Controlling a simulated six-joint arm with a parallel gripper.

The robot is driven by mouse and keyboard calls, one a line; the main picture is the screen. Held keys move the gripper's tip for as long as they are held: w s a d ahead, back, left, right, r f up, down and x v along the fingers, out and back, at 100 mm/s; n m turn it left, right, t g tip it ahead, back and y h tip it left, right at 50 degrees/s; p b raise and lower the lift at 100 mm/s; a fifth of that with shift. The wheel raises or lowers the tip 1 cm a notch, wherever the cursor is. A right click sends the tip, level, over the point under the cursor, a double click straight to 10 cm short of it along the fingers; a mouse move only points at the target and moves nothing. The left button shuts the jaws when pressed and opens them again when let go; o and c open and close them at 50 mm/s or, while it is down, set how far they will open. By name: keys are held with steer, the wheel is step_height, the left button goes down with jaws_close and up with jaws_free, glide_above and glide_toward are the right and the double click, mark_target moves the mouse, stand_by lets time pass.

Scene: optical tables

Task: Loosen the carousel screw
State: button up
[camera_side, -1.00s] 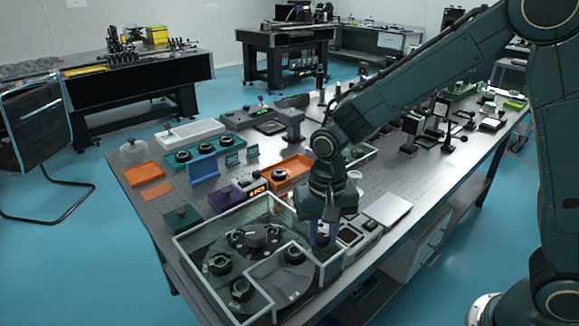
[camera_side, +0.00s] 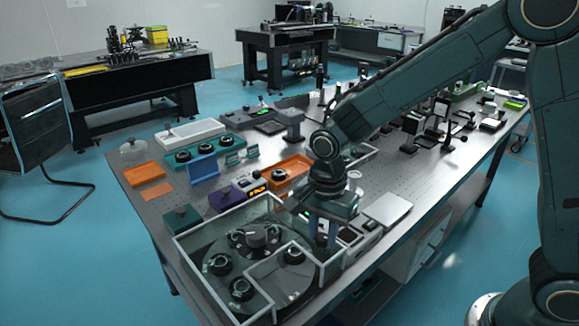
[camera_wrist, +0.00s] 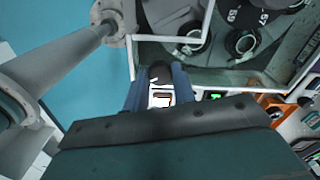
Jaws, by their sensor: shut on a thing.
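The carousel (camera_side: 228,284) is a dark disc inside an open clear-walled box at the table's near corner. It carries several round black mounts and a central hub (camera_side: 256,240). In the wrist view its numbered dark plate (camera_wrist: 262,25) shows at the top. My gripper (camera_side: 325,243) points down at the box's right corner. Its blue fingers are shut on a small dark round knob (camera_wrist: 160,73), which appears to be the carousel screw. The knob's lower part is hidden by the fingers and the box wall.
The clear box wall (camera_side: 205,290) stands close to my fingers. A silver flat plate (camera_side: 388,209) lies to the right. An orange tray (camera_side: 288,172), a purple device (camera_side: 226,199) and a dark green block (camera_side: 182,218) stand behind the box.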

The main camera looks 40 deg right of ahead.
mark_target(323, 237)
steer(key=shift+w+r, duration=0.1)
stand_by(0.3)
steer(key=o, duration=1)
step_height(323, 237, up, 14)
steer(key=shift+d, duration=0.1)
stand_by(0.5)
steer(key=s+d+r+n+t, duration=0.1)
steer(key=s+d+n+t, duration=0.1)
steer(key=s+d+n, duration=0.3)
steer(key=s+d+r+n+t, duration=0.1)
steer(key=s+d+n+t, duration=0.2)
steer(key=s+n, duration=0.6)
steer(key=s+d, duration=0.2)
steer(key=s, duration=0.2)
steer(key=shift+s+d+r+n+t, duration=0.3)
steer(key=shift+s+r+n, duration=0.05)
steer(key=shift+s+n, duration=0.05)
